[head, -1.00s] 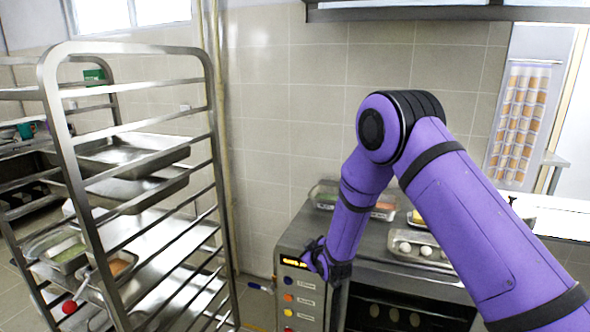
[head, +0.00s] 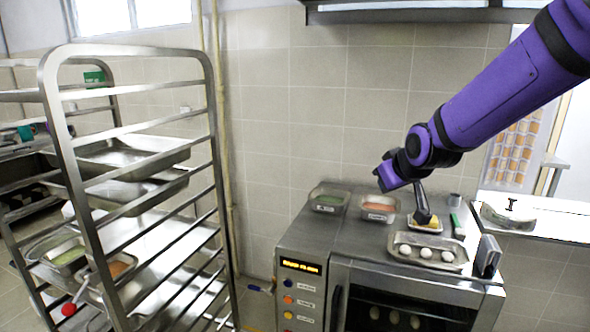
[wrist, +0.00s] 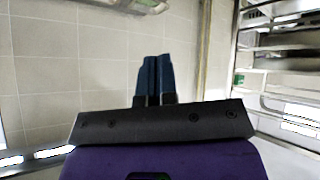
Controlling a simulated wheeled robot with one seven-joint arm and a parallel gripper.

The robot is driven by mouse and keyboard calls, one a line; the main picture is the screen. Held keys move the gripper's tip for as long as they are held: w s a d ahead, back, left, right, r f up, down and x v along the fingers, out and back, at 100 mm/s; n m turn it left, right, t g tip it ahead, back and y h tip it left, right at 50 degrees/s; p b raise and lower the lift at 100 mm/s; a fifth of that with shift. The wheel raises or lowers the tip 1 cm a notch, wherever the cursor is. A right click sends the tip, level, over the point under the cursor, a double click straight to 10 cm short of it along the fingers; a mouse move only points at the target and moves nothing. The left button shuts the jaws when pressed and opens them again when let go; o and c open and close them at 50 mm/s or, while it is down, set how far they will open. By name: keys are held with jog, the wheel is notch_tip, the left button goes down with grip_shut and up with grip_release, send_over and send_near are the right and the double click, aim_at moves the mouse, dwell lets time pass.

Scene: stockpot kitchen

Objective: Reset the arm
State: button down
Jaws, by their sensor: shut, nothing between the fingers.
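My gripper (wrist: 153,78) shows in the wrist view. Its two dark blue fingers are pressed together with nothing between them. Tiled wall fills the view beyond them, and the fingers touch nothing there. In the head view my purple arm comes in from the top right and bends above the steel oven top (head: 335,232). Its end is folded close over the trays, and I cannot make out the fingers there.
A tall steel rack (head: 62,130) with trays stands left. Wall space between is clear.

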jog(key=s+d+r+m+g, duration=0.1)
jog(key=s+d+r, duration=0.1)
jog(key=s, duration=0.8)
jog(key=s+d+r+m+g+h, duration=0.1)
jog(key=s+d, duration=0.3)
jog(key=s, duration=0.7)
jog(key=s+d+r+m+g, duration=0.1)
jog(key=s+d+r+m, duration=0.1)
jog(key=s, duration=0.8)
jog(key=shift+s+d+r+m+g+h, duration=0.3)
jog(key=shift+d+r+m+g+h, duration=0.1)
jog(key=shift+d+r, duration=0.4)
